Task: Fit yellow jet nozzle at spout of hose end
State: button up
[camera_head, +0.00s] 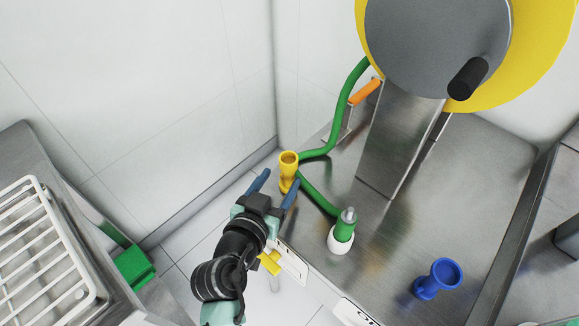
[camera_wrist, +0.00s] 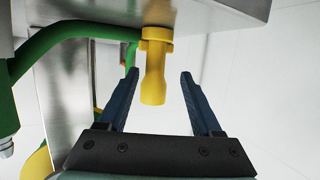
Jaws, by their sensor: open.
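The yellow jet nozzle (camera_head: 288,170) is at the left edge of the steel worktop, with its wide end uppermost in the head view. In the wrist view the nozzle (camera_wrist: 154,75) lies between the lines of the blue fingers, its narrow end towards my gripper. My gripper (camera_head: 279,178) is open and empty, its fingers apart on either side of the nozzle and not visibly touching it. The hose end (camera_head: 343,231) stands on the worktop to the right, green with a metal spout at its top and a white lower part. Its spout is bare.
The green hose (camera_head: 320,193) runs behind the nozzle to a yellow and grey reel (camera_head: 437,45) on a steel post. A blue nozzle (camera_head: 437,278) stands at the right of the worktop (camera_head: 445,190). A wire rack (camera_head: 45,245) is at left. White walls meet behind.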

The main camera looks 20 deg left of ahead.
jog(key=x, duration=0.7)
jog(key=shift+w+d+r+p, duration=0.2)
jog(key=shift+d+r+p, duration=0.1)
jog(key=shift+d, duration=0.1)
grip_shut()
